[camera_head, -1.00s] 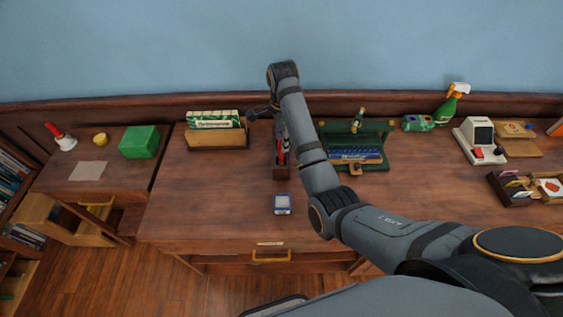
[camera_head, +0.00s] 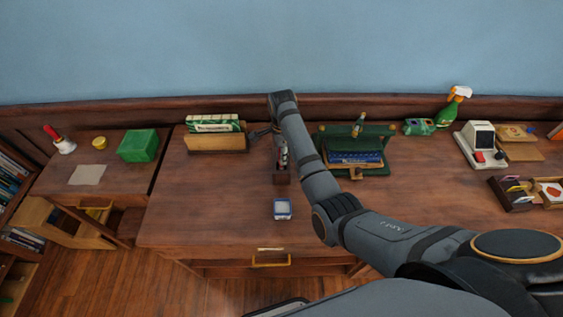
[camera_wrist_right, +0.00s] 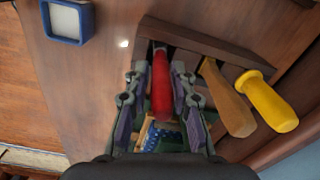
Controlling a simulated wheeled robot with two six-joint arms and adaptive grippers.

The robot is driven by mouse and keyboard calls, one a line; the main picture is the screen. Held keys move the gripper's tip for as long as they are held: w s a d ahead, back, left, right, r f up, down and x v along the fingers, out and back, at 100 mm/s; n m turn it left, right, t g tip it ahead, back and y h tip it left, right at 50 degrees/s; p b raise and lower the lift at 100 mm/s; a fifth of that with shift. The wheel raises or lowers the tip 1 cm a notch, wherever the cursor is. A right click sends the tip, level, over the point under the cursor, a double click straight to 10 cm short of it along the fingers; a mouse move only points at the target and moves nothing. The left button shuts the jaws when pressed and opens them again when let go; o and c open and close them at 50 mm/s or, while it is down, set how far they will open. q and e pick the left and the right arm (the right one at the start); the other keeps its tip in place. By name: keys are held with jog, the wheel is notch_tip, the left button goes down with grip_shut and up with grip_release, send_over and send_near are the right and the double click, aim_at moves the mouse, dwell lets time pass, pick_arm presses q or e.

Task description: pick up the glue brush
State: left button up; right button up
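A dark wooden holder (camera_wrist_right: 205,45) on the desk holds several handled tools. It also shows partly behind my right arm in the head view (camera_head: 282,177). In the wrist view, a red handle (camera_wrist_right: 160,85), a plain wooden handle (camera_wrist_right: 228,100) and a yellow handle (camera_wrist_right: 268,98) stick out of it. The working ends are hidden, so I cannot tell for sure which is the glue brush. My right gripper (camera_wrist_right: 158,95) is open, its fingers on either side of the red handle with gaps. My left gripper is not in view.
A small blue-rimmed box (camera_head: 283,209) lies in front of the holder. The desk front left is clear.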

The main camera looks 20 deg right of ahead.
grip_shut()
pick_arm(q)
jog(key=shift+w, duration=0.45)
pick_arm(e)
jog(key=shift+r, duration=0.1)
